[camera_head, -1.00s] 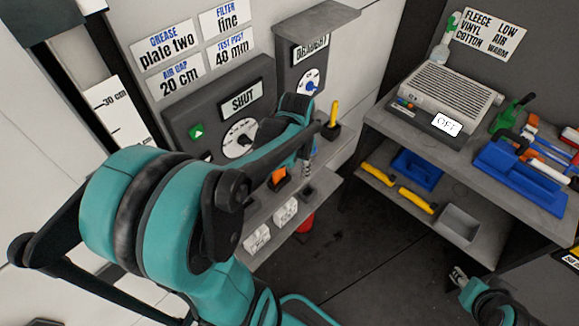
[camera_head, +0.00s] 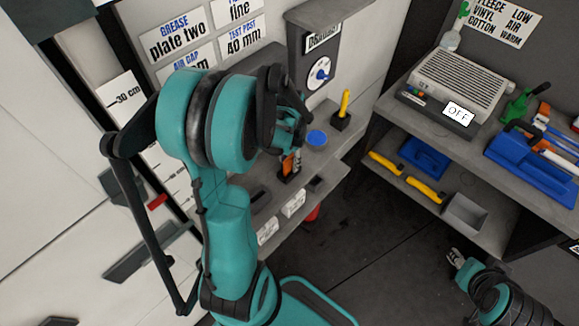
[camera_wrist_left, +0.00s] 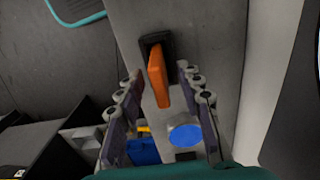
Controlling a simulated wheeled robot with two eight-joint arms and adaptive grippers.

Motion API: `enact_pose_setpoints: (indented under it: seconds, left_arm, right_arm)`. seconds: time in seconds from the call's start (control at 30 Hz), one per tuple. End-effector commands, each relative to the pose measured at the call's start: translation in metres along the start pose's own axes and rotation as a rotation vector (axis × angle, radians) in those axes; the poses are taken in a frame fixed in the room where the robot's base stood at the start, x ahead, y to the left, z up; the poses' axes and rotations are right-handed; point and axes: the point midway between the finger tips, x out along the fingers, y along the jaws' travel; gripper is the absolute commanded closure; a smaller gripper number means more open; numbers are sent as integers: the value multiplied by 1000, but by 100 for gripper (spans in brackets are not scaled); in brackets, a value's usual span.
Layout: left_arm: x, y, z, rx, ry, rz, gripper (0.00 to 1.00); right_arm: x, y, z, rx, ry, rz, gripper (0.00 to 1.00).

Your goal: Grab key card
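An orange card (camera_head: 288,164), which looks like the key card, stands upright in a small black holder on the upper shelf ledge. In the left wrist view the orange card (camera_wrist_left: 160,78) rises from its black slot between my fingers. My left gripper (camera_wrist_left: 161,75) is open, with one finger on each side of the card and visible gaps. In the head view my left gripper (camera_head: 297,135) is above the holder, partly hidden by its own wrist. My right gripper (camera_head: 456,260) is low at the right, away from the card; its finger opening is too small to judge.
A blue disc (camera_head: 316,138) and a yellow-handled tool in a black block (camera_head: 342,108) are near the card. White labelled blocks (camera_head: 293,203) sit on the lower ledge. A workbench (camera_head: 400,103) with a grey heater unit (camera_head: 462,83) is at the right. The floor between is open.

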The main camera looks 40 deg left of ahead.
Motion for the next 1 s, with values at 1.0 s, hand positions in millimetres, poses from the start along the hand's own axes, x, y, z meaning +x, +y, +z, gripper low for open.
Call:
enact_pose_setpoints:
  seconds: [1.0]
  left_arm:
    - [-46, 0, 0, 0, 0, 0, 100]
  right_arm:
    - [-15, 0, -11, 0, 0, 0, 60]
